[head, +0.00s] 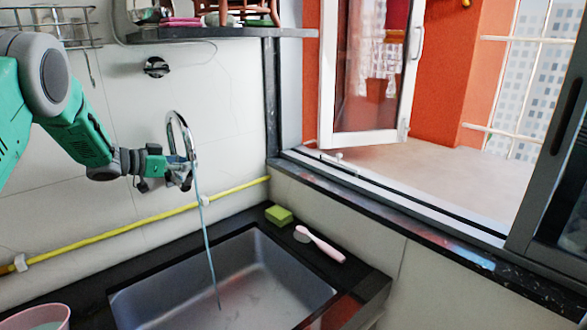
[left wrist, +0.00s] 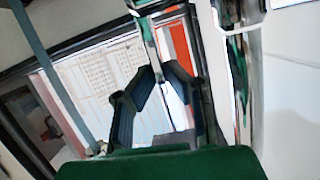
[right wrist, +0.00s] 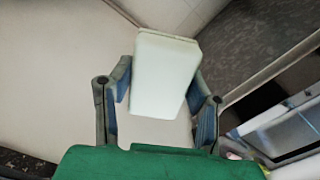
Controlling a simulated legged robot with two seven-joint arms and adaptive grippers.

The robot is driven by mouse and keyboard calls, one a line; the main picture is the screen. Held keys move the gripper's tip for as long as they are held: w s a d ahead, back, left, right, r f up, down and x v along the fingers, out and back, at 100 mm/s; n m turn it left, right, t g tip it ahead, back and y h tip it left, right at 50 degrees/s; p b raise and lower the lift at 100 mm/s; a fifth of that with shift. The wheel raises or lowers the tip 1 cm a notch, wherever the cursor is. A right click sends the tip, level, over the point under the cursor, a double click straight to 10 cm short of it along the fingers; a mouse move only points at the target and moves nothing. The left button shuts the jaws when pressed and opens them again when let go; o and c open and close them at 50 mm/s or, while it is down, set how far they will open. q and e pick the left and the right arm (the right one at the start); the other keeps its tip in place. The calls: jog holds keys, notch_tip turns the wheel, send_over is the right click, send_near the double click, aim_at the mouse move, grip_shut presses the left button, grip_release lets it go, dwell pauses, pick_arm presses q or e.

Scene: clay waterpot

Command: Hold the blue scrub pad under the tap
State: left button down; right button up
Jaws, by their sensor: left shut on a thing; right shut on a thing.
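The chrome tap (head: 181,125) stands at the wall behind the sink, and a thin blue stream of water (head: 204,230) runs from it into the basin. My left gripper (head: 176,173) is at the tap, shut on a chrome part of it; its fingers (left wrist: 160,70) meet at that part in the left wrist view. My right gripper (right wrist: 160,95) shows only in the right wrist view, shut on a pale, blocky scrub pad (right wrist: 163,70). The pad looks whitish rather than blue there. The right gripper and pad are outside the head view, so their distance from the water cannot be told.
The steel sink (head: 285,270) is set in a black counter. A green sponge (head: 279,214) and a pink brush (head: 322,243) lie on its far right edge. A pink bowl (head: 36,318) is at lower left. A yellow hose (head: 130,222) crosses the wall.

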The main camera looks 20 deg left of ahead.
pick_arm(q)
jog(key=c, duration=1.6)
grip_release()
jog(key=shift+w+d+r, duration=0.2)
jog(key=shift+w+r, duration=0.1)
jog(key=shift+r, duration=0.35)
jog(key=shift+s+d, duration=0.1)
jog(key=shift+d, duration=0.05)
jog(key=shift+f, duration=0.1)
jog(key=shift+v, duration=5.9)
jog(key=shift+d, duration=0.1)
